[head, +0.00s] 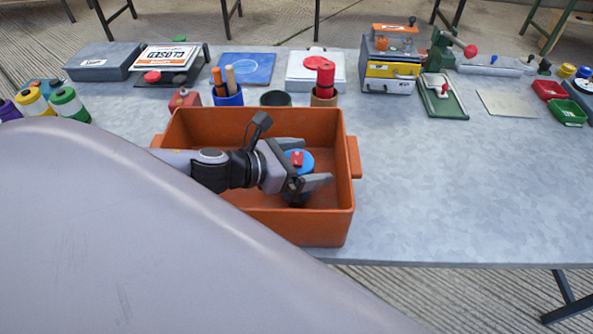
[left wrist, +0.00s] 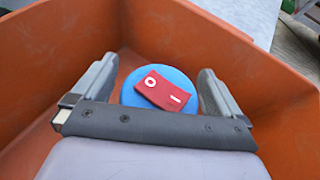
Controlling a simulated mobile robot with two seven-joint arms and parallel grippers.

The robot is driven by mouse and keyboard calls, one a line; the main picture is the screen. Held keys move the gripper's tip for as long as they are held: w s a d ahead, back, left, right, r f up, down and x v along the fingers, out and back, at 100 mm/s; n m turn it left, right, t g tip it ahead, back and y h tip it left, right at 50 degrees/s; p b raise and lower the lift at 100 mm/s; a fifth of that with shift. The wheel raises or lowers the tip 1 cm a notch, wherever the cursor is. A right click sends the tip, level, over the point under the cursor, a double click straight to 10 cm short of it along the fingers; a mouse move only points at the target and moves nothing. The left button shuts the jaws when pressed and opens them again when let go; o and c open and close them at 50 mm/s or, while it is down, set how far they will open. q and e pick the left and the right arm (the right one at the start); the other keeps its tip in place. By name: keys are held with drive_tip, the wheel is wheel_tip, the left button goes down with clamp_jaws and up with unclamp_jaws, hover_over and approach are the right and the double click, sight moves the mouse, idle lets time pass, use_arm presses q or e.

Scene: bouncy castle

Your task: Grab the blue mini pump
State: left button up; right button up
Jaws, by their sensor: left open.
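The blue mini pump (head: 307,164) is inside the orange bin (head: 348,205), with a red switch-like piece on its round blue top. My left gripper (head: 314,166) reaches down into the bin with its jaws open. In the left wrist view the blue pump (left wrist: 183,82) lies between the two fingers, with a gap visible on each side. Its lower part is hidden by the gripper and the bin. My right gripper does not show in either view.
The bin walls (left wrist: 245,65) rise around the gripper. Behind the bin stand cups with handles (head: 228,96) and a dark cup (head: 275,98).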

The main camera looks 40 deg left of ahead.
use_arm(q)
drive_tip(key=shift+c, duration=0.3)
drive_tip(key=c, duration=1)
drive_tip(key=shift+r, duration=0.1)
drive_tip(key=c, duration=0.3)
drive_tip(key=shift+c, duration=0.2)
